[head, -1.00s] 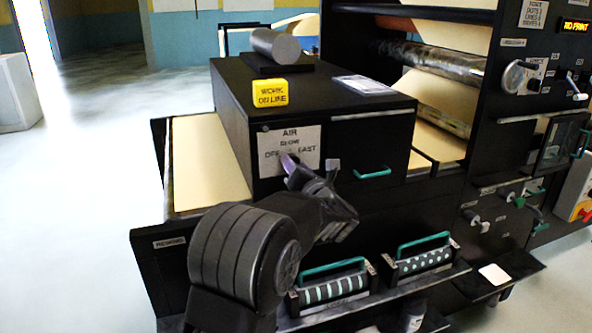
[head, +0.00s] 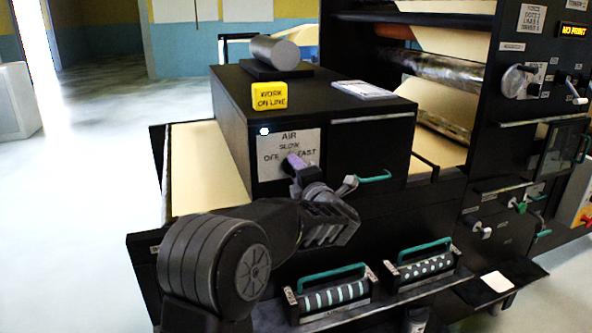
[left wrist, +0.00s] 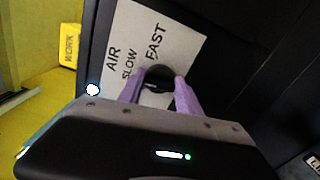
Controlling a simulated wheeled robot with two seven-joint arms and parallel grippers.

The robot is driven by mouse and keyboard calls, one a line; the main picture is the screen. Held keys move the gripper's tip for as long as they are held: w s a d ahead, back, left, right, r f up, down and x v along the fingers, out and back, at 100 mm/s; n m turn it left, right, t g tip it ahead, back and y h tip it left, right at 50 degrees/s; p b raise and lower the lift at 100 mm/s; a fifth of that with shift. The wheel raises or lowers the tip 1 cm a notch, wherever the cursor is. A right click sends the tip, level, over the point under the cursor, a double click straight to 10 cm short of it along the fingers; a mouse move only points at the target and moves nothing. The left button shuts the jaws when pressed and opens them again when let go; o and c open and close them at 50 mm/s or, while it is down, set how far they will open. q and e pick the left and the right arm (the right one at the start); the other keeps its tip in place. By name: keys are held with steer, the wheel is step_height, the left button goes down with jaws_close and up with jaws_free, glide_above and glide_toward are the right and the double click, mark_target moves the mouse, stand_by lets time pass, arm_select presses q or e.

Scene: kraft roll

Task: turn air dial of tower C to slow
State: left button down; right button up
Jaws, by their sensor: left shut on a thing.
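The air dial (left wrist: 158,77) is a dark round knob on a pale plate (head: 306,143) marked AIR, OFF, SLOW and FAST, on the front of the black tower box (head: 232,95). My left gripper (head: 291,163) reaches up to the plate from below. Its purple fingers are shut on the dial, one on each side, as the left wrist view (left wrist: 160,88) shows. The fingers hide part of the dial and the OFF word there, so I cannot tell where its pointer stands. My right gripper is not in view.
A small lamp (head: 264,131) at the plate's corner glows white. A yellow WORK ON LINE block (head: 269,96) and a grey cylinder (head: 275,51) sit on the box. A teal handle (head: 374,178) is to the right. Two teal-handled rollers (head: 334,294) (head: 425,264) lie on the shelf below.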

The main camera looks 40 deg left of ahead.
arm_select(q)
steer(key=shift+m, duration=0.9)
steer(key=shift+f, duration=0.1)
steer(key=c, duration=0.8)
jaws_free()
steer(key=b+v, duration=0.1)
steer(key=v, duration=0.7)
